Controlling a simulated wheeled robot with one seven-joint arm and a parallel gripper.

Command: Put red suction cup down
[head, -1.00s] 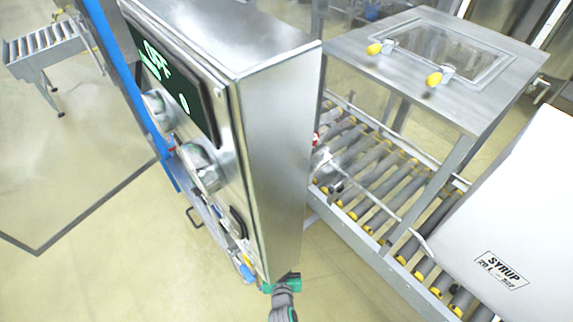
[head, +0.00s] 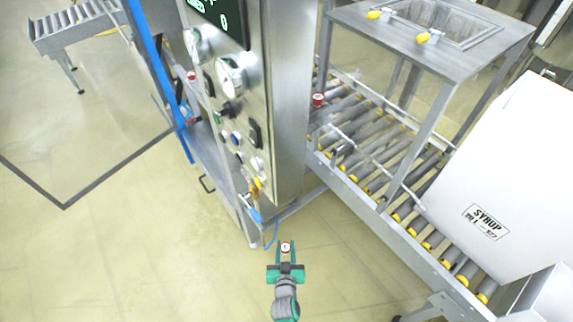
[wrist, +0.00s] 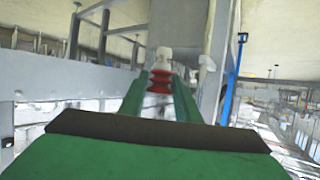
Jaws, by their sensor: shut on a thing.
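My gripper (head: 286,254) shows at the bottom middle of the head view, with green fingers, over the bare floor in front of the control cabinet. It is shut on the red suction cup (head: 286,247), whose pale top with a red rim shows between the fingertips. In the wrist view the red ribbed bellows of the suction cup (wrist: 159,80) sit between the green fingers, with a whitish fitting beyond. The cup is held clear of any surface that I can make out.
The metal control cabinet (head: 287,110) with gauges and buttons stands ahead. A roller conveyor (head: 375,150) runs to the right, with a white syrup box (head: 510,170) on it.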

